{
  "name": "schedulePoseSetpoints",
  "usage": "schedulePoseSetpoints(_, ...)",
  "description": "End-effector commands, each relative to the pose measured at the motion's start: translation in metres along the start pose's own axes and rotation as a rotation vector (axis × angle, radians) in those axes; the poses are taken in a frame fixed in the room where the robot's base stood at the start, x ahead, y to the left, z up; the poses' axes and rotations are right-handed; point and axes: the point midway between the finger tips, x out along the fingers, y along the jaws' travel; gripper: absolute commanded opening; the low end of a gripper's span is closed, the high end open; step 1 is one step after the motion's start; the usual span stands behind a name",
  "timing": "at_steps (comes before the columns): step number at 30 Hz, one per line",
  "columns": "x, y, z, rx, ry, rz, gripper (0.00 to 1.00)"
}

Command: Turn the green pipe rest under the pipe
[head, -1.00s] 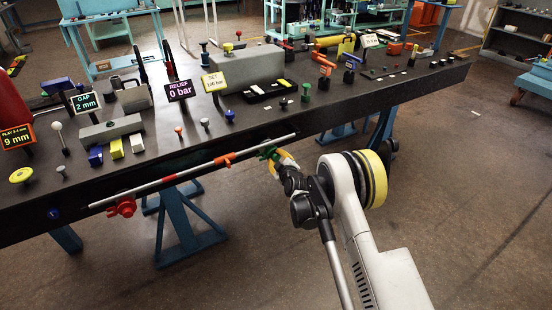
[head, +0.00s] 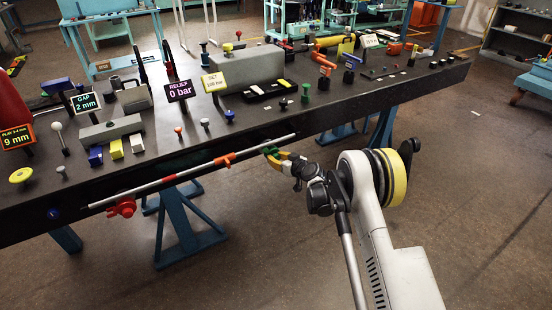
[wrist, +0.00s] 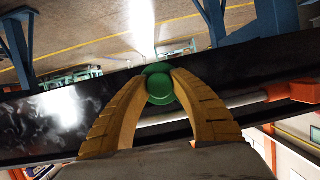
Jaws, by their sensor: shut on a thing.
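The grey pipe (head: 190,174) runs along the front side of the dark bench, slanting up to the right. The green pipe rest (head: 270,151) is near the pipe's right end. My gripper (head: 277,154) comes to it from the right, with its yellow fingers at the rest. In the wrist view my gripper (wrist: 158,84) has its two fingers closed on the round green end of the pipe rest (wrist: 160,88). The pipe (wrist: 240,100) passes behind the fingers there. How the rest sits against the pipe is mostly hidden by the fingers.
An orange-red clip (head: 225,160) sits on the pipe, and a red knob (head: 122,208) is near its left end. The bench top (head: 190,140) holds blocks, knobs and signs. A blue trestle leg (head: 183,225) stands below. The floor in front is free.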

Motion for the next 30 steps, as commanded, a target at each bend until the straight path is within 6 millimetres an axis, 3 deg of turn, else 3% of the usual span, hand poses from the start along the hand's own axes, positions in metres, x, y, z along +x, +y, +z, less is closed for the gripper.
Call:
schedulePoseSetpoints(18,0.0004,0.0000,0.0020,0.510,0.016,-0.193,0.00)
schedulePoseSetpoints(30,0.0001,-0.0004,0.0021,0.677,0.022,-0.256,0.00)
